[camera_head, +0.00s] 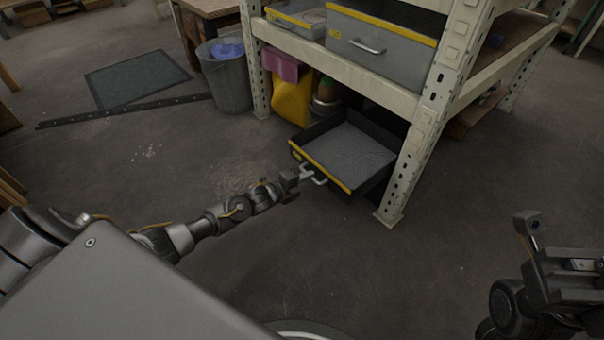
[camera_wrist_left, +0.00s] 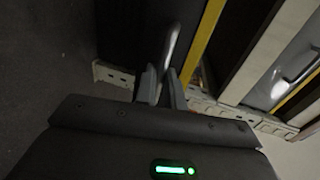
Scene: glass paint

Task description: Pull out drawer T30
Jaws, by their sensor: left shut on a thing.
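A drawer (camera_head: 347,155) with a dark grey body and a yellow front edge stands pulled part way out of the bottom level of the shelf rack, near the floor. Its label is too small to read. Its metal handle (camera_head: 318,180) is on the front face. My left gripper (camera_head: 304,177) is at the handle, and in the left wrist view its fingers (camera_wrist_left: 162,88) are shut on the handle bar (camera_wrist_left: 172,48). The yellow strip (camera_wrist_left: 203,38) shows beside it. My right gripper (camera_head: 530,232) is at the lower right, away from the rack; its finger opening is unclear.
The pale perforated rack post (camera_head: 424,125) stands just right of the drawer. Upper drawers (camera_head: 375,55) sit on the shelf above. A grey bin (camera_head: 226,80) and a yellow container (camera_head: 292,98) stand to the left. The floor before the drawer is clear.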

